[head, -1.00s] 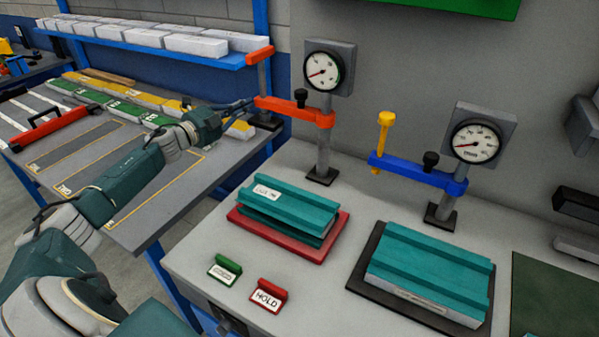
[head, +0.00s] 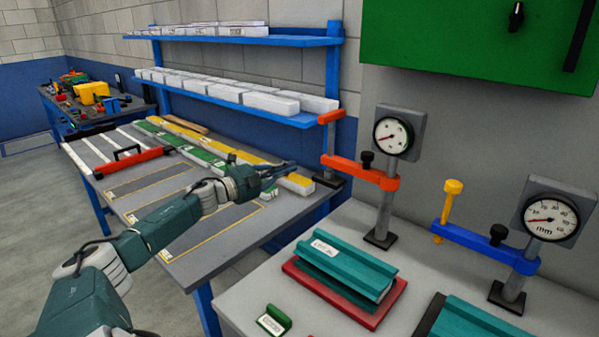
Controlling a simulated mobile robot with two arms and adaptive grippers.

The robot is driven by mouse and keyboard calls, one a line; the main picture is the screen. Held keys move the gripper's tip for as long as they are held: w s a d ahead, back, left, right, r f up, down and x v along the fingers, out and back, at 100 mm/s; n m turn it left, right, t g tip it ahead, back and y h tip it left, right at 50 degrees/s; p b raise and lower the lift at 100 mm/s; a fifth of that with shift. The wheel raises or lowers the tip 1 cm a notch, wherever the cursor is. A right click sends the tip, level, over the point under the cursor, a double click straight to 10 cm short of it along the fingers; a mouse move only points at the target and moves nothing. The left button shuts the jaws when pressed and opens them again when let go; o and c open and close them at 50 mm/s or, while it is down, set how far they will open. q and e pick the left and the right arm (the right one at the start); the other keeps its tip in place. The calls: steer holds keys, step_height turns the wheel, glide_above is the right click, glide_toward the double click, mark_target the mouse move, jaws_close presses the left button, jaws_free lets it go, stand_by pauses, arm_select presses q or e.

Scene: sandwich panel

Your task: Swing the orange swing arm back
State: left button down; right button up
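The orange swing arm (head: 360,173) reaches left from a grey post that carries a round dial gauge (head: 393,135). A black knob sits on top of the arm, and a grey upright with an orange top (head: 331,117) stands at its left end. Below and right of it, a teal grooved block (head: 345,262) with a white label lies on a red plate (head: 340,300). The arm does not reach over this block. My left gripper (head: 291,167) is left of the arm's end, with a small gap in the picture. Its dark fingers are seen edge-on. My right gripper is out of view.
A blue swing arm (head: 485,245) with a yellow plunger stands to the right, above another teal block (head: 475,318). A blue shelf (head: 225,100) with white boxes is behind my gripper. A grey table (head: 170,205) with coloured strips lies below it.

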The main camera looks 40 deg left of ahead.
arm_select(q)
steer(key=s+a, duration=0.1)
steer(key=s, duration=0.1)
steer(key=s+a, duration=0.2)
steer(key=shift+a+r+b, duration=0.2)
steer(key=shift+a+b, duration=0.1)
steer(key=shift+b, duration=0.1)
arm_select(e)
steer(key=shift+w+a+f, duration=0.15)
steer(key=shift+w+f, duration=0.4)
